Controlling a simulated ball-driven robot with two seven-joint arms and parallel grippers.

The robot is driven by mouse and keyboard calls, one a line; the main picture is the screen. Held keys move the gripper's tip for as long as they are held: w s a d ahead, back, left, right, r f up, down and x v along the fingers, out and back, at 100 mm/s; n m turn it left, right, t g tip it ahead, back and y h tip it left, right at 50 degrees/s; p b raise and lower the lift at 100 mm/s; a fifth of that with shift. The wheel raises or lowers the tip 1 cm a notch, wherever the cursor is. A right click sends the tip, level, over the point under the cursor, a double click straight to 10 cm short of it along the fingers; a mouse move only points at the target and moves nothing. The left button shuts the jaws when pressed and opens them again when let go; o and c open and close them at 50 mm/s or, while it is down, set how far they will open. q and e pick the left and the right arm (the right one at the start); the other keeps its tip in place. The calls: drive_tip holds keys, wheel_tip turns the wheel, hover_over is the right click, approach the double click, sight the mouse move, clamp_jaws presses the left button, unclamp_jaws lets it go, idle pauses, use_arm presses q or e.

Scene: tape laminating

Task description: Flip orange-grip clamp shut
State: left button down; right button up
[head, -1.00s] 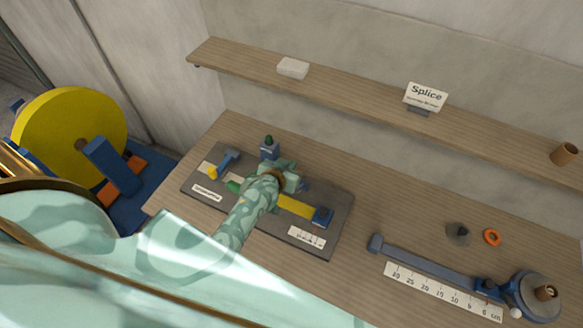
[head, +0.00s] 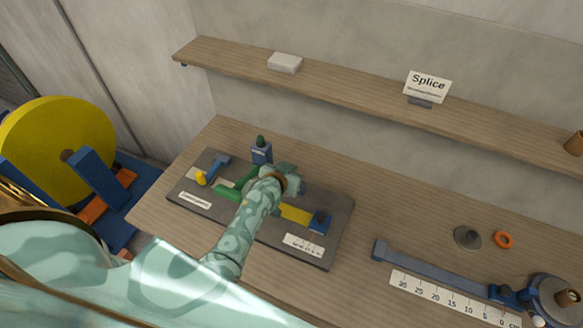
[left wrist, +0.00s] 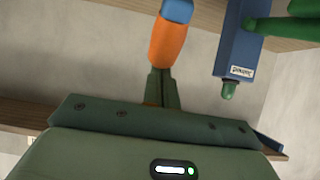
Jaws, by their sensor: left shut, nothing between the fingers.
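The orange grip (left wrist: 168,42) of the clamp shows in the left wrist view, with a blue part (left wrist: 177,9) at its upper end. My left gripper (left wrist: 162,76) is shut and empty, its fingertips at the lower end of the orange grip. I cannot tell whether they touch it. In the head view, my left gripper (head: 281,178) is over the middle of the dark board (head: 333,238) and hides the orange grip. My right gripper is out of view.
The board also holds a yellow-tipped blue lever (head: 215,169), a green bar (head: 235,189), a yellow strip (head: 294,213) and a blue block (head: 319,219). A labelled blue post (head: 261,154) with a green tip stands behind. A shelf (head: 345,95) runs along the wall.

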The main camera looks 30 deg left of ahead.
use_arm(q)
drive_tip(key=shift+s+f+t+b, duration=0.5)
drive_tip(key=shift+s+b, duration=0.25)
drive_tip(key=shift+b, duration=0.45)
drive_tip(key=s+f+t+b, duration=0.6)
drive_tip(key=s+b, duration=0.2)
drive_tip(key=b, duration=0.5)
drive_tip(key=shift+s+d+f+t, duration=0.15)
drive_tip(key=shift+d+f+t, duration=0.15)
drive_tip(key=shift+f, duration=0.05)
wheel_tip(320, 180, up, 5)
drive_tip(key=p, duration=0.4)
drive_tip(key=s+f+b, duration=0.2)
drive_tip(key=s+f, duration=0.2)
drive_tip(key=s, duration=0.5)
drive_tip(key=shift+s+d+f, duration=0.15)
drive_tip(key=shift+s+d, duration=0.1)
